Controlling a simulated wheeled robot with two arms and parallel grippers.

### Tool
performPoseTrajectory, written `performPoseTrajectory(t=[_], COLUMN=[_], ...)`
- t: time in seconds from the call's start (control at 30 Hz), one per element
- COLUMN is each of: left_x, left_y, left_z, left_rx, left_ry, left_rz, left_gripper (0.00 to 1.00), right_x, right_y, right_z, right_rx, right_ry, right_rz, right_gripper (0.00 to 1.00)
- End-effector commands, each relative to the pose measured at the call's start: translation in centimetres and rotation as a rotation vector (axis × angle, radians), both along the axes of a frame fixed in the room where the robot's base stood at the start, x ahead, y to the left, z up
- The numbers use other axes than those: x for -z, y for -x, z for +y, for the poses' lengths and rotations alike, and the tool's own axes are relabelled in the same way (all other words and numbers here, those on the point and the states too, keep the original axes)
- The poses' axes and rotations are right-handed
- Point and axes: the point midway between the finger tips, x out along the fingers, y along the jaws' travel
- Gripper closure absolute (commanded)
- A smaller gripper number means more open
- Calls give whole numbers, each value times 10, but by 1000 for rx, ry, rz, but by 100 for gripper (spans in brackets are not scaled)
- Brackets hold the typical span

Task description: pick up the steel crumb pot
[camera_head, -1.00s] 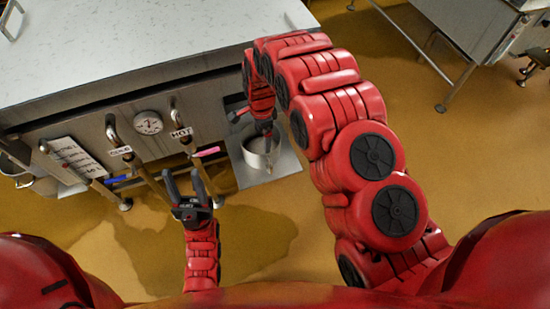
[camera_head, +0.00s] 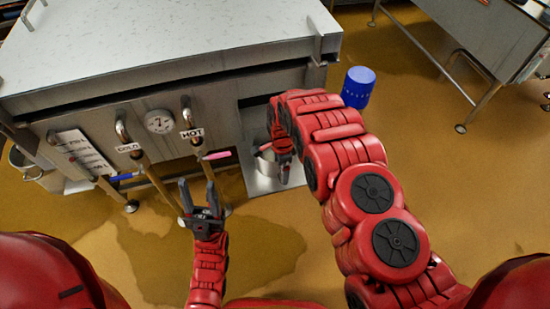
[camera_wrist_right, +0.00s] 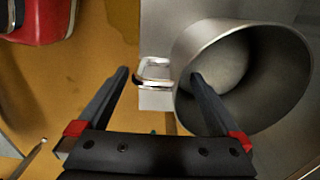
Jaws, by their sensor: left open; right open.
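The steel crumb pot (camera_head: 264,168) stands on a low grey shelf by the steel cabinet and is partly hidden by my right arm. A bright metal handle (camera_wrist_right: 155,72) shows between the fingers of my right gripper (camera_wrist_right: 160,76), which is open. Its right finger overlaps the pot's rim; I cannot tell if they touch. My left gripper (camera_head: 198,184) is open and empty near the hot pipe.
The steel cabinet (camera_head: 160,75) has cold and hot pipes and a gauge (camera_head: 158,122). A blue container (camera_head: 358,87) stands behind my right arm. A steel bucket (camera_head: 40,170) is at the far left. A steel table (camera_head: 490,35) stands at the upper right. Wet yellow floor is open at right.

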Motion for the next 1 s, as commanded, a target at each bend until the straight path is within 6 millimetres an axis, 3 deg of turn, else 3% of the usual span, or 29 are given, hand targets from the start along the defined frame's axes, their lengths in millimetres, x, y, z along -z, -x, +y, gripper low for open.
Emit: performPoseTrajectory(t=[0.13, 0.3, 0.53, 1.0], left_x=[3, 5, 5, 5], left_y=[0, 0, 0, 0], left_z=[0, 0, 0, 0], left_rx=[0, 0, 0, 0], left_ry=[0, 0, 0, 0], left_rz=[0, 0, 0, 0], left_gripper=[50, 50, 50, 50], right_x=[26, 45, 45, 45], right_y=[8, 6, 6, 6], right_z=[-2, -2, -1, -1], right_rx=[0, 1, 1, 0], right_ry=[3, 2, 1, 1], right_rz=[7, 3, 2, 2], right_gripper=[0, 0, 0, 85])
